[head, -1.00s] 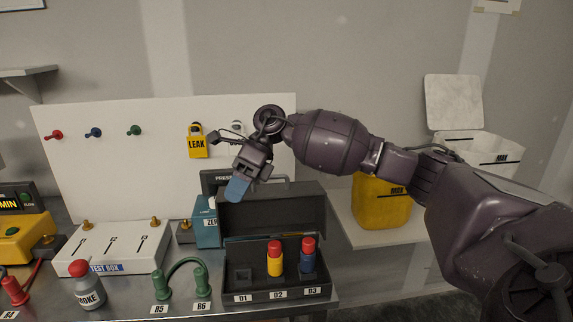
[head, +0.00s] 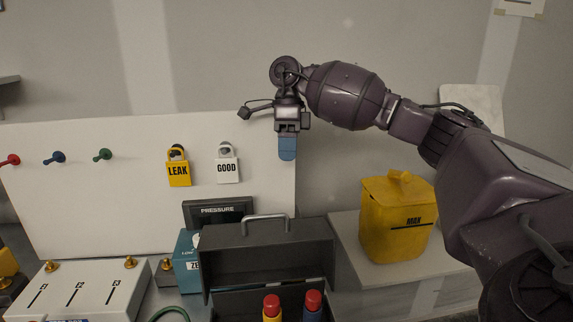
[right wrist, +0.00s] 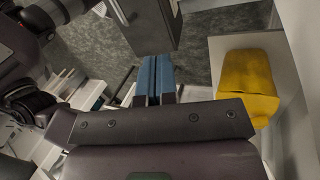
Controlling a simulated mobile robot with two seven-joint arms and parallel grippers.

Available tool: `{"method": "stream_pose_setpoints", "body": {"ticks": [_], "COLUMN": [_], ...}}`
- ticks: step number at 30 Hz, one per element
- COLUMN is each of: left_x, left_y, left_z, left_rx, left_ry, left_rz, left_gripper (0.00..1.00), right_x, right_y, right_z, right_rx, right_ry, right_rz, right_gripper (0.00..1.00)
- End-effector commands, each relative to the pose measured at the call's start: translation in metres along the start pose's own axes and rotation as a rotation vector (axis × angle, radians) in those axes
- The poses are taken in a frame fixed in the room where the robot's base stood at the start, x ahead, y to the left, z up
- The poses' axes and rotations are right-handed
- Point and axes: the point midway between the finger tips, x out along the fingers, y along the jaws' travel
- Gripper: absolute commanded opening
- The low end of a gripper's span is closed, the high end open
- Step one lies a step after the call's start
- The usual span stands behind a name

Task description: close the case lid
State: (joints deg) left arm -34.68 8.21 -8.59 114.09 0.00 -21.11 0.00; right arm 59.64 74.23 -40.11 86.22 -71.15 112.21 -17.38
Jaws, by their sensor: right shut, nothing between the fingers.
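The dark grey case (head: 228,303) stands at the bottom of the head view, its front cut off by the frame edge. Its lid (head: 265,255) stands open and upright at the back, with a metal handle (head: 266,219) along its top edge. Two red-topped plugs, one with a yellow body (head: 271,308) and one with a blue body (head: 312,306), stand in the case. My right gripper (head: 287,157) is shut and empty, its blue fingers pointing down, above the lid's right part and apart from it. The fingers also show in the right wrist view (right wrist: 152,78). My left gripper is not in view.
A pressure display (head: 218,211) and a teal box (head: 187,262) are behind and left of the lid. LEAK (head: 178,172) and GOOD (head: 228,170) padlocks hang on the white board. A yellow container (head: 396,222) stands on the shelf at right. A white test box (head: 85,290) is at left.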

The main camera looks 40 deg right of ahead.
Motion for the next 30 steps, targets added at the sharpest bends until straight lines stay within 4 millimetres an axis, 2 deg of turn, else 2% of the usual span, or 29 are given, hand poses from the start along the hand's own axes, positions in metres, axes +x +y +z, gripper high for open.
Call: {"method": "stream_pose_setpoints", "body": {"ticks": [5, 15, 22, 30], "left_x": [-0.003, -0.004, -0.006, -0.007], "left_y": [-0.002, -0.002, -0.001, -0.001], "left_z": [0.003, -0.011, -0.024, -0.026], "left_rx": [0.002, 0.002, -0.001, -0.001], "left_ry": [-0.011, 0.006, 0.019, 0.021], "left_rz": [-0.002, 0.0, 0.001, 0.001], "left_gripper": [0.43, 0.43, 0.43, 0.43], "right_x": [0.03, 0.089, 0.097, 0.102], "right_y": [0.0, 0.001, 0.027, 0.037], "right_z": [-0.001, -0.001, 0.0, 0.0], "right_rx": [0.0, 0.001, -0.001, 0.001], "right_ry": [0.003, 0.001, 0.0, -0.001], "right_rz": [0.002, 0.002, 0.0, 0.001], "right_gripper": [0.0, 0.0, 0.0, 0.0]}}
